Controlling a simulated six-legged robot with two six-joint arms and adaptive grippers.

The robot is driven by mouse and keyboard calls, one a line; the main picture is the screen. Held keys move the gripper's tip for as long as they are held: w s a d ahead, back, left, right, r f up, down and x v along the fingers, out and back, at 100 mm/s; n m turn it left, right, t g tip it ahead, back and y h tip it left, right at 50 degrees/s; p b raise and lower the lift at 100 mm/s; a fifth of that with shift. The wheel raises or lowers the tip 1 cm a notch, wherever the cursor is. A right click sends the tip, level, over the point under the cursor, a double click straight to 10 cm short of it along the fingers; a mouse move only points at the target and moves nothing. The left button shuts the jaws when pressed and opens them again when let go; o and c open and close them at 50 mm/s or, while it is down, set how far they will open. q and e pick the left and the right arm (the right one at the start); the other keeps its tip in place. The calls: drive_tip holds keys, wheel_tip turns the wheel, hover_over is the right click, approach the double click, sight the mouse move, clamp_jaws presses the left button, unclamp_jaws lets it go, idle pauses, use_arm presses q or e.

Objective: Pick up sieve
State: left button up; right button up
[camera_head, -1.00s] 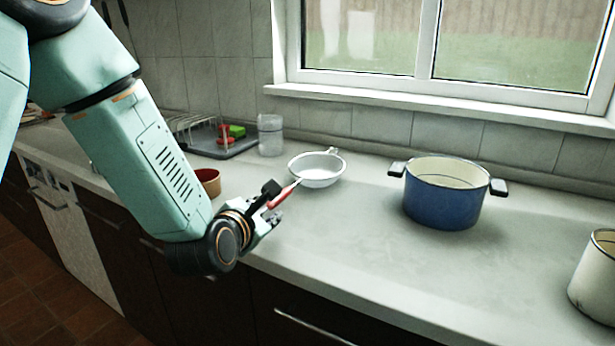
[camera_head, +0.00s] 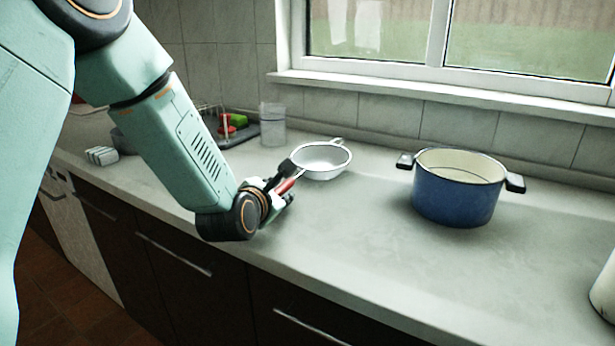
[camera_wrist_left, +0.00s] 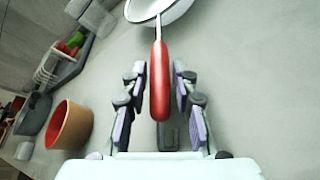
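The sieve (camera_head: 322,161) has a pale round bowl and a red handle. It sits on the counter left of the blue pot, its handle pointing toward my left gripper. My left gripper (camera_head: 287,184) is at the handle, partly covering it in the head view. In the left wrist view, the red handle (camera_wrist_left: 160,82) runs between the two fingers of the left gripper (camera_wrist_left: 160,85), with a visible gap on each side. The fingers are open. Only part of the sieve bowl (camera_wrist_left: 165,12) shows there, at the top edge. My right gripper is not in view.
A blue pot (camera_head: 455,194) with black handles stands to the right. A clear container (camera_head: 273,128) and a dark tray (camera_head: 240,141) with a rack are behind. An orange-brown bowl (camera_wrist_left: 70,126) shows left of the gripper in the wrist view.

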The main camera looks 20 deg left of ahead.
use_arm(q)
drive_tip(key=shift+w+d, duration=0.1)
drive_tip(key=shift+w, duration=0.3)
drive_tip(key=shift+w+f, duration=0.1)
drive_tip(key=shift+a, duration=0.2)
drive_tip(key=shift+c, duration=0.4)
drive_tip(key=shift+d, duration=0.15)
drive_tip(key=c, duration=0.4)
clamp_jaws()
